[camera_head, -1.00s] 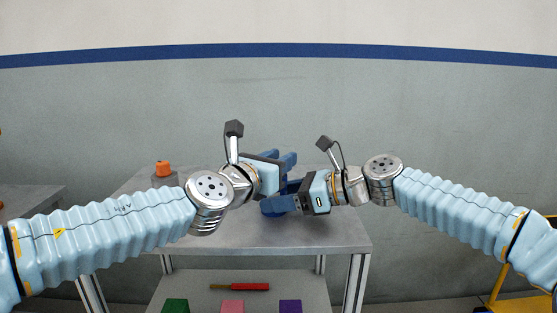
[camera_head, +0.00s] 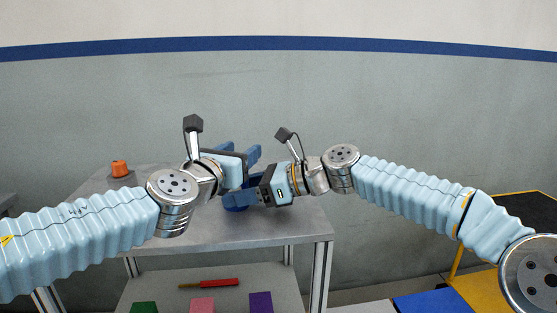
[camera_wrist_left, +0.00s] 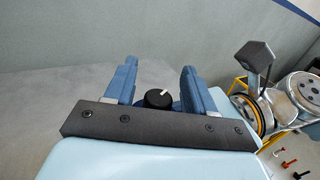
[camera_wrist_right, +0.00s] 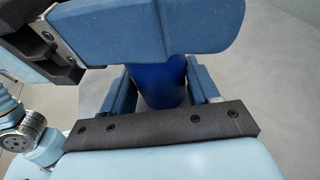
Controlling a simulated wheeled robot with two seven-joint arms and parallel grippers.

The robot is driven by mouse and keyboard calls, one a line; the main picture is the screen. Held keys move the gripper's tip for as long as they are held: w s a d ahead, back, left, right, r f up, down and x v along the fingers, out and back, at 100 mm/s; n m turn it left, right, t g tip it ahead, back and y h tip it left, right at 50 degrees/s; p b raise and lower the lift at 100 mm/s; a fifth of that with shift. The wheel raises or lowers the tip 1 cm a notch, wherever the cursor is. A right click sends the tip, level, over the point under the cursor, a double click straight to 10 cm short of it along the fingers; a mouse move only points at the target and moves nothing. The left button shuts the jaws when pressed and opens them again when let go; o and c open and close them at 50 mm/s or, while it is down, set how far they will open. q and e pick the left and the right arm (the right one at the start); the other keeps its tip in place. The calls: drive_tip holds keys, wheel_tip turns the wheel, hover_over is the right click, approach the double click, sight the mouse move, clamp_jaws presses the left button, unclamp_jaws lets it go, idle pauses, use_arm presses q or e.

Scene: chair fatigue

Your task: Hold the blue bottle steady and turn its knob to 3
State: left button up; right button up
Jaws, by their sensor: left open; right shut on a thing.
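The blue bottle (camera_head: 236,209) stands on the grey table, mostly hidden behind my grippers in the head view. The right wrist view shows its blue body (camera_wrist_right: 162,88) between the fingers of my right gripper (camera_head: 240,198), which is shut on it. The knob (camera_wrist_left: 157,98) is black with a white mark pointing up and right in the left wrist view; no numbers are readable. My left gripper (camera_head: 239,151) is open above the bottle. In the left wrist view its fingers lie on either side of the knob, with gaps showing.
An orange-topped object (camera_head: 119,168) stands at the table's (camera_head: 200,236) back left. The lower shelf holds a red-handled tool (camera_head: 211,283) and green, pink and purple blocks (camera_head: 261,302). A yellow-framed structure (camera_head: 470,278) is at the right. The table's front is clear.

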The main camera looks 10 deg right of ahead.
use_arm(q)
drive_tip(key=n+t+y, duration=0.1)
drive_tip(key=n+y, duration=0.1)
drive_tip(key=y, duration=0.1)
drive_tip(key=n+t+y, duration=0.1)
drive_tip(key=n+y, duration=0.1)
drive_tip(key=y, duration=0.1)
drive_tip(key=shift+w+a+f+n+y, duration=0.1)
drive_tip(key=shift+a+f+n+y, duration=0.1)
drive_tip(key=shift+n+y, duration=0.15)
drive_tip(key=s, duration=1.2)
use_arm(e)
drive_tip(key=shift+w, duration=0.1)
use_arm(q)
drive_tip(key=s+d+r+m+g+h, duration=0.2)
drive_tip(key=d+g+h, duration=0.3)
drive_tip(key=d+h, duration=0.5)
drive_tip(key=shift+s+r+m+g, duration=0.2)
drive_tip(key=shift+r+m+g, duration=0.1)
drive_tip(key=shift+r+m, duration=0.2)
drive_tip(key=shift+h, duration=0.25)
use_arm(e)
drive_tip(key=o, duration=0.9)
drive_tip(key=shift+d, duration=0.1)
